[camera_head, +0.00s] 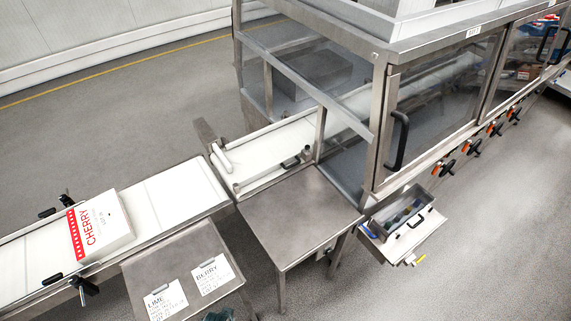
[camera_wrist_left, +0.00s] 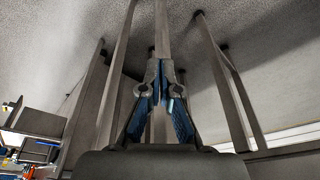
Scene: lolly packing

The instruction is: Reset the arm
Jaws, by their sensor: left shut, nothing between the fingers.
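My left gripper (camera_wrist_left: 160,75) shows in the left wrist view, with its blue-padded fingers brought together and nothing held between them. Metal legs and bars of a frame stand behind it, over a grey floor. In the head view a small dark shape at the bottom edge is cut off, and I cannot tell whether it is part of my arm. My right gripper is in neither view.
A white and red CHERRY box (camera_head: 101,225) rests on the conveyor (camera_head: 180,191) at left. A bare steel table (camera_head: 300,212) stands beside a glass-doored machine (camera_head: 437,95). LIME (camera_head: 165,302) and BLURRY-looking BERRY (camera_head: 212,275) cards lie on a steel plate. A metal tray (camera_head: 402,210) hangs at right.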

